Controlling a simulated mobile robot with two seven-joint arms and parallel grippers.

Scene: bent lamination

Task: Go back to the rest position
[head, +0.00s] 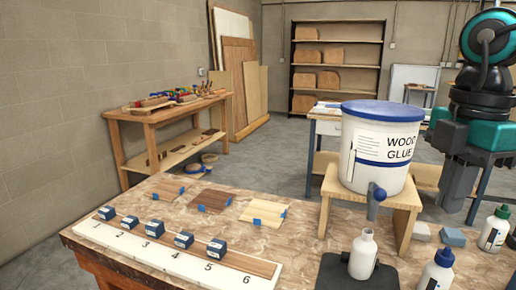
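My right gripper (459,185) hangs at the right of the head view, with its grey finger part pointing down. It is above the right part of the workbench (130,220), to the right of the wood glue bucket (380,150), and touches nothing that I can see. From this angle I cannot tell whether its fingers are apart or together, and I see no object held in it. My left gripper is outside the view.
The bucket stands on a wooden stand (327,200). In front are a white bottle (362,255) on a dark plate and other bottles (437,272). A numbered board (180,255) with blue blocks lies front left. Taped wood pieces (214,200) lie behind it.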

